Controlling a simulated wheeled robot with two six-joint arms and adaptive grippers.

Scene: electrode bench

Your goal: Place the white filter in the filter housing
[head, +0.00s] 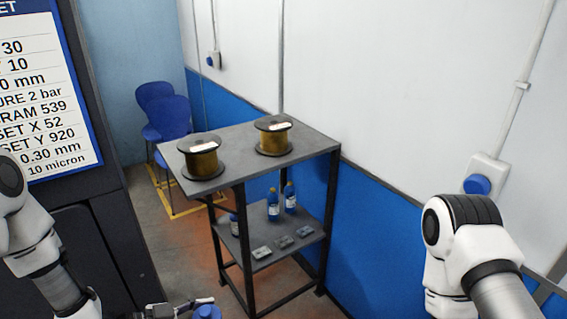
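Neither a white filter nor a filter housing can be made out in the head view. My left arm comes in at the left edge. Part of what looks like my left gripper (178,308) shows at the bottom edge, cut off by the frame, so its opening cannot be judged. A small blue round thing (207,312) is right beside it, also cut off; I cannot tell what it is or whether it is touched. My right arm shows at the lower right, with its gripper out of the picture.
A dark two-level rack (240,172) carries two brass wire spools (201,157) (273,135) on top, with blue bottles (273,205) and small grey blocks (283,242) below. Blue chairs (168,112) stand behind. A dark cabinet with a settings sheet (45,95) is left.

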